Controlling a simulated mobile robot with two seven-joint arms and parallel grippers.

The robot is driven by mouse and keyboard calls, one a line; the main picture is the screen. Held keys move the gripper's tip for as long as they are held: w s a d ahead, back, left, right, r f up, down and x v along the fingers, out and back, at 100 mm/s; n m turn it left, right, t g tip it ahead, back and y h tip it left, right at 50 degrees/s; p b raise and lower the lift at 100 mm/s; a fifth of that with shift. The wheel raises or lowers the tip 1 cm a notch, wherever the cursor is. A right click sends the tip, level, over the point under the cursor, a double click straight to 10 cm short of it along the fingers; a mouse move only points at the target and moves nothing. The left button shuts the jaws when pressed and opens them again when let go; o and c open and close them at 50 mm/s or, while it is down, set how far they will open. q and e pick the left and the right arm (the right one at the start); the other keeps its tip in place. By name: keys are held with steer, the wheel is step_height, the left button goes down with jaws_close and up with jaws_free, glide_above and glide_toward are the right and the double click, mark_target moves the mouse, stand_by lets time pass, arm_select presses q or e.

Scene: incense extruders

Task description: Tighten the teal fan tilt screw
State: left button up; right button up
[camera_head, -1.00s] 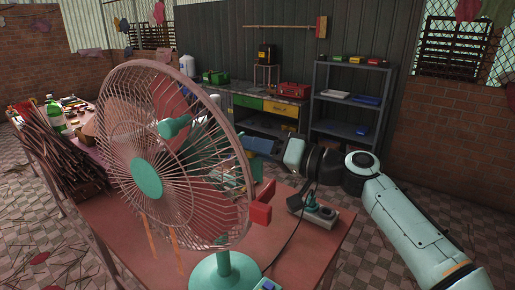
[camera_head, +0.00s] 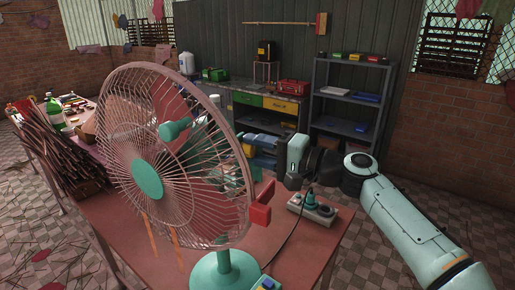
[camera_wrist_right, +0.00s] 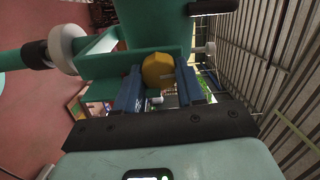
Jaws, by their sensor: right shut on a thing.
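The teal fan (camera_head: 147,178) with a pink wire cage stands on the red table, its cage facing left. In the right wrist view its teal housing and bracket (camera_wrist_right: 150,30) fill the top. A yellow tilt screw knob (camera_wrist_right: 157,68) sits between the two blue fingers of my right gripper (camera_wrist_right: 159,88), which is shut on it. In the head view my right gripper (camera_head: 258,150) reaches in from the right behind the fan, its fingertips partly hidden by the cage. My left gripper is not in view.
The red table (camera_head: 120,222) holds a power strip (camera_head: 312,208) with a plugged cable near its right edge. Bundled sticks (camera_head: 62,150) lie at left. A workbench and grey shelves stand behind.

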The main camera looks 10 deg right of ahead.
stand_by(0.3)
steer(key=o, duration=1)
steer(key=shift+o, duration=0.2)
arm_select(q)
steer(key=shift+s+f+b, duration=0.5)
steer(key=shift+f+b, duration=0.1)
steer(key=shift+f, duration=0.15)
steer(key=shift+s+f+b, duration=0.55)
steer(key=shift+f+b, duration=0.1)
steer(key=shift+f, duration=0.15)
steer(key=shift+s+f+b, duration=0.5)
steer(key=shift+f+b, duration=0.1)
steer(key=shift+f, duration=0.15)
arm_select(e)
steer(key=v, duration=1.3)
steer(key=shift+d, duration=0.2)
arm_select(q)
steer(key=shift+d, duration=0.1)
